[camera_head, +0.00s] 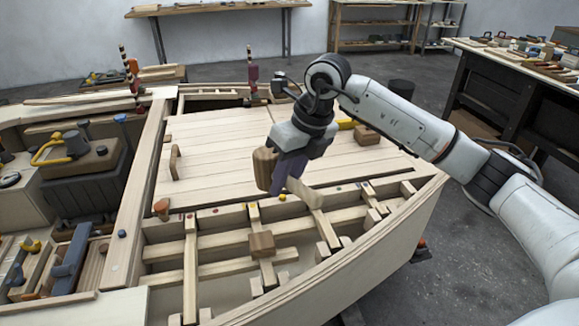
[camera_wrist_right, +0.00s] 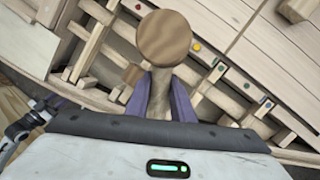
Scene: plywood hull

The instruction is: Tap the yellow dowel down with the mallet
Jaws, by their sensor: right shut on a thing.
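My right gripper (camera_head: 291,178) is shut on the mallet's handle, which sticks out on the right of the fingers in the head view. The mallet's brown wooden head (camera_head: 264,168) hangs over the planked deck, left of and above the yellow dowel in the picture. The yellow dowel (camera_head: 283,197) shows as a small yellow dot on the deck's front edge beam. In the right wrist view the round mallet head (camera_wrist_right: 165,38) is beyond the purple fingers (camera_wrist_right: 160,98), and the yellow dowel (camera_wrist_right: 195,48) is just right of it, apart. My left gripper is out of view.
Other coloured dowels sit along the same beam, including a green one (camera_head: 339,188) and a red one (camera_head: 190,215). A wooden block (camera_head: 262,244) lies on the open ribs in front. Striped posts (camera_head: 252,80) stand at the back. The planked deck (camera_head: 215,145) is mostly clear.

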